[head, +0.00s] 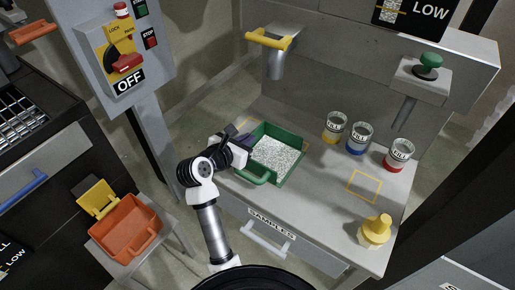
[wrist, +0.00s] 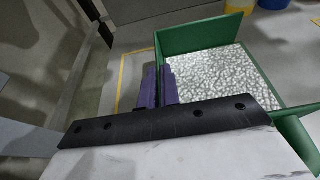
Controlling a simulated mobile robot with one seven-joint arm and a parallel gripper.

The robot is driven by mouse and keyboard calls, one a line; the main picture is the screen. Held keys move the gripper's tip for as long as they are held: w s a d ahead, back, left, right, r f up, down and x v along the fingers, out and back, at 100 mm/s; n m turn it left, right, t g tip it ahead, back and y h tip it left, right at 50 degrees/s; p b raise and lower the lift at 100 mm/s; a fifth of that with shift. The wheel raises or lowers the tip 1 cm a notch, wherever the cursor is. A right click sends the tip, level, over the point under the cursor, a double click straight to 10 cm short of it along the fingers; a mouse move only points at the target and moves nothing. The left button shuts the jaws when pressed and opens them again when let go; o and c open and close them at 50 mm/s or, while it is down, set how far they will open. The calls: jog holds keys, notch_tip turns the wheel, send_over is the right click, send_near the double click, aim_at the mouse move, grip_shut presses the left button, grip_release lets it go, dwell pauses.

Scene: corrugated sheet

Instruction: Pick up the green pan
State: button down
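The green pan (head: 288,178) sits on the grey bench, with a layer of speckled white grains inside and a green handle on its near left side. In the wrist view the pan (wrist: 205,36) fills the upper right. My gripper (head: 243,140) is at the pan's left wall. In the wrist view the purple fingers of my gripper (wrist: 160,88) are close together, one on each side of that wall, with the wall pinched between them. The lower part of the pan is partly hidden by the gripper body.
Yellow (head: 335,128), blue (head: 359,138) and red (head: 398,155) labelled cups stand right of the pan. A yellow knobbed piece (head: 375,232) stands at the bench's front right. An orange pan (head: 125,228) is at lower left. A yellow-handled chute (head: 275,60) is behind.

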jog(key=shift+r, duration=0.15)
jog(key=shift+r, duration=4.85)
